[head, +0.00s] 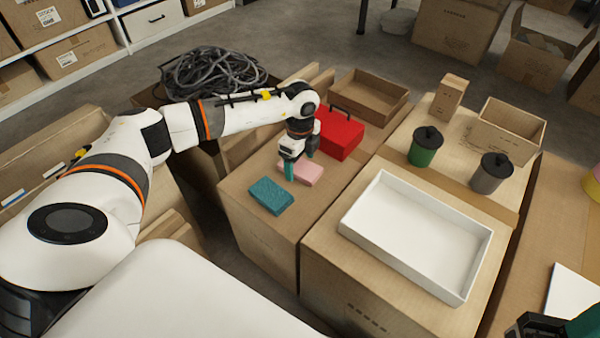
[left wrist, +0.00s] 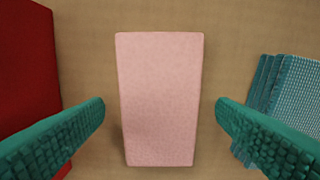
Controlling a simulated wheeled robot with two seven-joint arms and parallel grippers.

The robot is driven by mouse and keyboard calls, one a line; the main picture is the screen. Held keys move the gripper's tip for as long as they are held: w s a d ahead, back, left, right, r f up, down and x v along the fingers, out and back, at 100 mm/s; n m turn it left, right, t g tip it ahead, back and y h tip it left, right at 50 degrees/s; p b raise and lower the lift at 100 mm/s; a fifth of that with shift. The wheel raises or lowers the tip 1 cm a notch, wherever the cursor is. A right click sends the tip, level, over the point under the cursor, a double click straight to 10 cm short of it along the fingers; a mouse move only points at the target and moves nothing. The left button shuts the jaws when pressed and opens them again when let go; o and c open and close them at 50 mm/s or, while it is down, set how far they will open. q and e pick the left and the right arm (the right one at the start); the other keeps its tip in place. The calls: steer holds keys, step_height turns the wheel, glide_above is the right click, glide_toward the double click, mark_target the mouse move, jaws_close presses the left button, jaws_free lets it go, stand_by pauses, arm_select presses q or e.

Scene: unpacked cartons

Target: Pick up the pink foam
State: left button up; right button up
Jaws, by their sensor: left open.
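The pink foam (head: 309,173) is a small pale pink block lying flat on a cardboard carton. In the left wrist view the foam (left wrist: 160,98) lies lengthwise between the two green textured fingers of my left gripper (left wrist: 160,118), with a gap on each side. My left gripper (head: 299,170) is open and directly over the foam; in the head view it partly hides the foam's left end. A green piece at the bottom right corner of the head view may be part of my right gripper (head: 585,326); its jaws cannot be made out.
A red box (head: 340,134) stands close behind the foam. A teal folded cloth (head: 271,195) lies in front on the same carton top (head: 315,205). A white tray (head: 470,285) and green (head: 424,152) and grey canisters (head: 489,178) stand on the cartons to the right.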

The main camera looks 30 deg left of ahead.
arm_select(q)
steer(key=shift+f, duration=0.6)
steer(key=shift+r, duration=0.1)
steer(key=c, duration=1.1)
steer(key=shift+o, duration=0.2)
steer(key=shift+r, duration=0.1)
